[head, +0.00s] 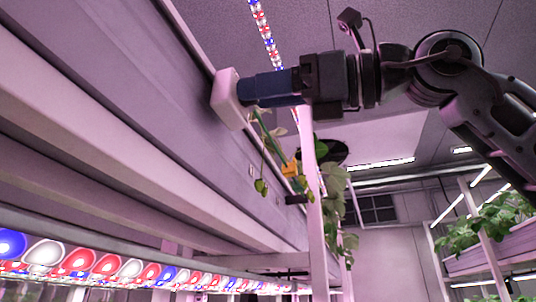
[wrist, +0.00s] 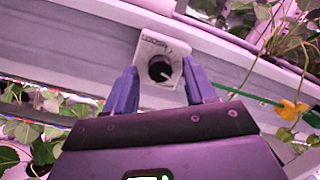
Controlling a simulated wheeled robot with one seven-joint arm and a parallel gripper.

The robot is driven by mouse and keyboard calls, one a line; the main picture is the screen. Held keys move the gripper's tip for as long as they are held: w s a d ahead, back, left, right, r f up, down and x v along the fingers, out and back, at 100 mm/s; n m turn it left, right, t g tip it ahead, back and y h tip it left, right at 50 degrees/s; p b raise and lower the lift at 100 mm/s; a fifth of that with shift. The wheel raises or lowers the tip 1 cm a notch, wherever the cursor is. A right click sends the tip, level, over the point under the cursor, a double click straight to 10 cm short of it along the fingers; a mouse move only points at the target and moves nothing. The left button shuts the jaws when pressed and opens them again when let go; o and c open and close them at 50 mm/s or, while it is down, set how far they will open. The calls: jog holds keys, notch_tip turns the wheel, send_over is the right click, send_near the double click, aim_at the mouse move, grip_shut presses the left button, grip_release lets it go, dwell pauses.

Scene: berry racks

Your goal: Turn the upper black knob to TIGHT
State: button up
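A black knob (wrist: 160,69) sits on a white box (wrist: 171,46) fixed to the side of the grey rack beam. A pale pointer mark on the knob points to the lower right. The lettering above it is too small to read. The white box also shows in the head view (head: 226,97), where the knob is hidden. My gripper (wrist: 160,74) is open, with one finger on each side of the knob and a visible gap to it. In the head view my gripper (head: 250,89) points left, right up at the box.
A yellow clip (wrist: 291,109) and a green stem hang close right of the box, with leaves (head: 335,185) further along the rack. A pale upright post (head: 312,190) stands below my arm. A second planted rack (head: 495,242) is at the right.

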jog(key=b+v, duration=0.1)
jog(key=v, duration=0.6)
jog(key=shift+d, duration=0.4)
jog(key=shift+s, duration=0.15)
jog(key=shift+f, duration=0.1)
